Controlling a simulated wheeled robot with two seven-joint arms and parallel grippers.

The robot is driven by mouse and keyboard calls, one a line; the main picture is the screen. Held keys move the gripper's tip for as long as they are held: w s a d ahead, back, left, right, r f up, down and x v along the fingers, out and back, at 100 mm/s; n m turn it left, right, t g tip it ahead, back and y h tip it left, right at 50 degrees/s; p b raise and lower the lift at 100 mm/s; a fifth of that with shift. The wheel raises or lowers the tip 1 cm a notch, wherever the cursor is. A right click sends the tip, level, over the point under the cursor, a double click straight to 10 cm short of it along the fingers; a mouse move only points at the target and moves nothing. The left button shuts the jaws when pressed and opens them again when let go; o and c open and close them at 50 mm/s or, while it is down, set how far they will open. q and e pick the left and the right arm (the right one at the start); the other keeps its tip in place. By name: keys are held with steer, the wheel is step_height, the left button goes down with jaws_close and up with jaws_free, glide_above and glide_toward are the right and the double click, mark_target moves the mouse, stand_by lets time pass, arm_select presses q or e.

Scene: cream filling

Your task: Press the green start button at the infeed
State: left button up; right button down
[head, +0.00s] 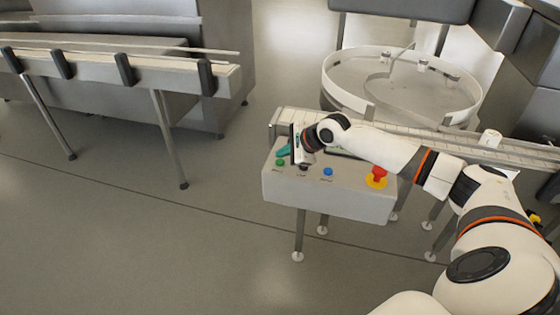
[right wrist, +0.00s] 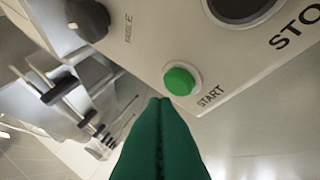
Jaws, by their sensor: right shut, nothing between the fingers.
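The green start button (head: 280,162) is at the left end of the light grey control box (head: 330,195) in the head view. In the right wrist view the round green button (right wrist: 181,80) sits in a pale ring beside the word START. My right gripper (head: 284,152) is over the left end of the box, close to the button. Its green fingers (right wrist: 160,101) are shut together and empty, with the tips just below the button in the wrist picture. I cannot tell whether they touch it. My left gripper is out of view.
A dark knob (right wrist: 87,18) shows in the wrist view. A conveyor (head: 450,147) and round bowl (head: 400,85) lie behind. Floor at left front is clear.

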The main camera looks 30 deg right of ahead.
stand_by(0.3)
steer(key=shift+f+p, duration=0.3)
steer(key=shift+p, duration=0.2)
steer(key=shift+f, duration=0.15)
